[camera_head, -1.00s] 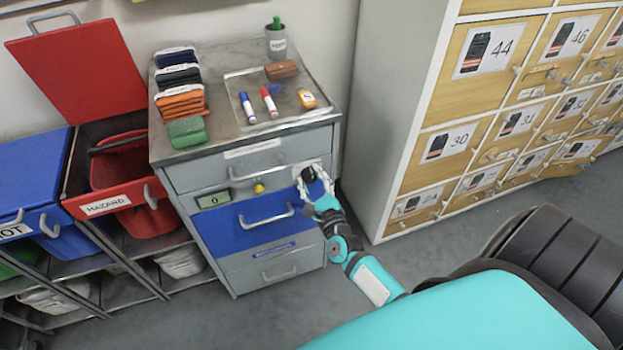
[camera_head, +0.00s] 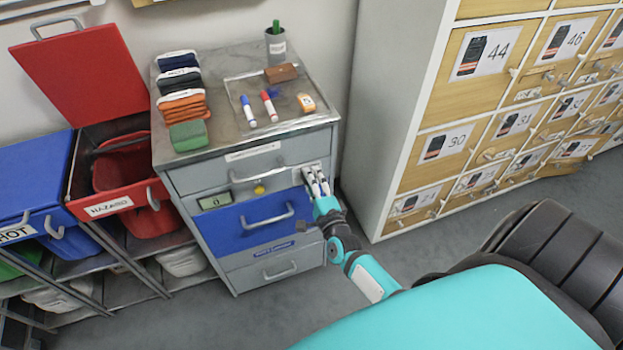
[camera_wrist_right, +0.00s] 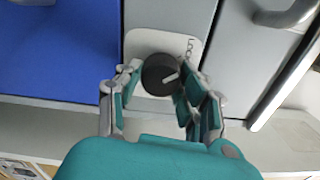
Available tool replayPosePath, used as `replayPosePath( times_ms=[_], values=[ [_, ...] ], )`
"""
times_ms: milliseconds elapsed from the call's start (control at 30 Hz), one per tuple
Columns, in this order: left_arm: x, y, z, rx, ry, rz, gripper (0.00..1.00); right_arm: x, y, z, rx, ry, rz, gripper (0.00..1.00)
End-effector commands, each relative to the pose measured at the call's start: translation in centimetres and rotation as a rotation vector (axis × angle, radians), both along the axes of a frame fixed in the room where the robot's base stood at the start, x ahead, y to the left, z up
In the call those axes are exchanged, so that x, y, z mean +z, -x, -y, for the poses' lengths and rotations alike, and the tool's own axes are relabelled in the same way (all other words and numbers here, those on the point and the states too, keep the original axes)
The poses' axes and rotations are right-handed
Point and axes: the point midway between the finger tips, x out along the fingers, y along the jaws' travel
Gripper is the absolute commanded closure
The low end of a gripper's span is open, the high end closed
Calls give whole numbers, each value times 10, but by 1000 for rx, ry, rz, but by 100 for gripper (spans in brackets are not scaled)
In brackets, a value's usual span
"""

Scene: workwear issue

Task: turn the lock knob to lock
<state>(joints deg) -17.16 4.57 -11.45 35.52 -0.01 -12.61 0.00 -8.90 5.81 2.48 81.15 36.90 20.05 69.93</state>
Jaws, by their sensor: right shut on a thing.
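The lock knob (camera_wrist_right: 158,76) is a dark round knob with a light pointer line, on a white plate (camera_wrist_right: 137,42) with a partly covered "LOC…" label in the right wrist view. In the head view the fingers hide the knob on the upper right of the grey drawer cabinet's front. My right gripper (camera_wrist_right: 157,85) is shut on the knob, a finger on each side of it. It also shows in the head view (camera_head: 317,182) at the cabinet front. My left gripper is not in view.
The cabinet top (camera_head: 222,110) holds folded cloths, markers and a cup. A blue drawer (camera_head: 235,232) and a small display (camera_head: 214,201) are left of the gripper. Numbered wooden lockers (camera_head: 445,140) stand to the right, and a red hazard bin (camera_head: 120,205) to the left.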

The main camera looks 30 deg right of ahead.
Motion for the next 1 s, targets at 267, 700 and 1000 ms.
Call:
replayPosePath(
  times_ms=[267, 700, 1000],
  values=[
    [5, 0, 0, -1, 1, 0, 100, 0, 0, 0, 0, 122, -30, 94],
    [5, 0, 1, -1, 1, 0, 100, -1, 0, -1, 1, 169, -42, 94],
    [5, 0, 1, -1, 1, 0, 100, -1, 0, -1, 1, 168, -42, 49]
  ],
)
